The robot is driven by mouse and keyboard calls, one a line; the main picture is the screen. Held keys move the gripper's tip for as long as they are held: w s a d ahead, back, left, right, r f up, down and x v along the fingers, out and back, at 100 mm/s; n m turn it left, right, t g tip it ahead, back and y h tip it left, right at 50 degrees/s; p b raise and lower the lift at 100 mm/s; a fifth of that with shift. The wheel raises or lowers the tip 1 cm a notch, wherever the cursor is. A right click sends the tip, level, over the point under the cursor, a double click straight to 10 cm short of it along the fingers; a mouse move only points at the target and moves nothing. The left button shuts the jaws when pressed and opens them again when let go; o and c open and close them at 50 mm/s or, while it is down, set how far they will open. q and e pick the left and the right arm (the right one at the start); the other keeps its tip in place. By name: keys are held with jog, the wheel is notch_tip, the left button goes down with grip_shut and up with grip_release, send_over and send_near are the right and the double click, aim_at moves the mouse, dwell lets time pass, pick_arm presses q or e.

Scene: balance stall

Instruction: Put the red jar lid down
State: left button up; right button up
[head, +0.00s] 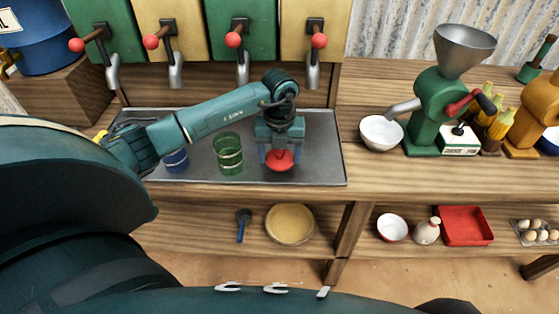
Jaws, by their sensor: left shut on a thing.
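My left gripper (279,156) reaches in from the left and points down over the right part of the grey metal tray (325,150). It is shut on the red jar lid (280,161), which shows between and below its fingers. I cannot tell whether the lid touches the tray or is held just above it. My right gripper is not in view.
A green glass (228,155) and a blue cup (176,160) stand on the tray to the left. Taps with red knobs line the back. A white bowl (381,133) and a green grinder (437,110) stand right. The tray's right end is clear.

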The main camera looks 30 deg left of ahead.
aim_at(279, 158)
pick_arm(q)
notch_tip(279, 158, down, 3)
jog(key=shift+r, duration=0.2)
jog(key=shift+f, duration=0.2)
jog(key=shift+f, duration=0.1)
jog(key=o, duration=0.9)
jog(key=shift+o, duration=0.2)
